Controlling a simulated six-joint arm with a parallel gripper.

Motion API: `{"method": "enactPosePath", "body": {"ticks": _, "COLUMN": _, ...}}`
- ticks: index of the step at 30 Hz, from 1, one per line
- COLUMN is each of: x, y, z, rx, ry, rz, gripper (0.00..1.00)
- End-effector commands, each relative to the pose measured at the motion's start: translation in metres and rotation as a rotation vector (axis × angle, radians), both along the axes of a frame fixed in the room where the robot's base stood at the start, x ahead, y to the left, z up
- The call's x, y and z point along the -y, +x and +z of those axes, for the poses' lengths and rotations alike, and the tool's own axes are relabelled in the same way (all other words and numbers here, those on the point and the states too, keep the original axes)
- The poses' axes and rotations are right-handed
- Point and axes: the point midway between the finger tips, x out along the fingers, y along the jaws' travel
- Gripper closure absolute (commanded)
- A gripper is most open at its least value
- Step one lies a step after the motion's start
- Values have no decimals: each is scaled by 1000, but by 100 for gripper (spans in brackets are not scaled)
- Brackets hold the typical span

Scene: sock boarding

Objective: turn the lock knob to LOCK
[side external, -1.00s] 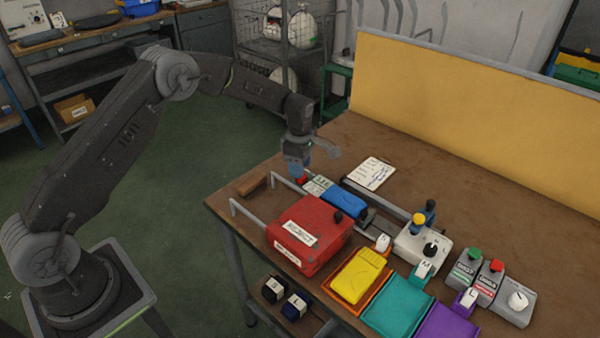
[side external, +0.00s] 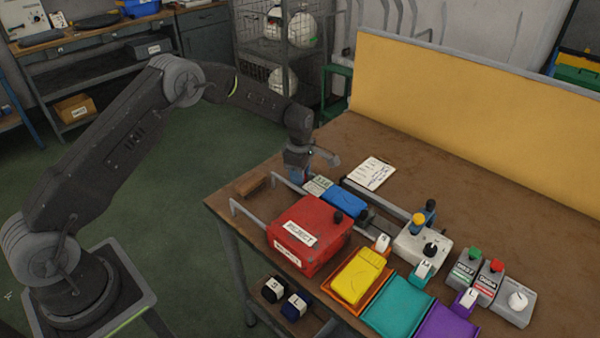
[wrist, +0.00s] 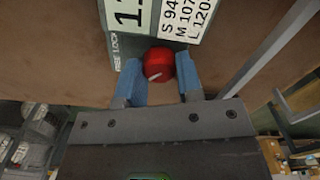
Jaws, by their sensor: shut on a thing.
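The lock knob (wrist: 159,62) is round and red with a white pointer line. In the wrist view it sits between the two blue fingers of my gripper (wrist: 161,78), which is shut on it. The pointer line slants, not square to the fingers. Small lettering (wrist: 116,52) beside the knob appears to read FREE and LOCK, but it is partly blurred. In the side view my gripper (side external: 297,174) is down at the far left end of the grey-green labelled panel (side external: 318,186), and the knob is hidden there.
A blue block (side external: 344,202) lies right of the panel. A red box (side external: 309,234) with a black knob stands in front, beside grey rails. A paper sheet (side external: 371,173) lies behind; the table back is clear.

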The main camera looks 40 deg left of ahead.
Motion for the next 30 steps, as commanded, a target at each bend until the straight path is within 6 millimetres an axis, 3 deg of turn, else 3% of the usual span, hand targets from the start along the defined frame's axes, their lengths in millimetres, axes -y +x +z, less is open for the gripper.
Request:
{"method": "enactPosePath", "body": {"ticks": 11, "x": 0, "y": 0, "z": 0, "rx": -2, "ry": 0, "rz": -110, "gripper": 91}}
{"method": "enactPosePath", "body": {"ticks": 30, "x": -1, "y": 1, "z": 0, "rx": -1, "ry": 2, "rz": -560, "gripper": 91}}
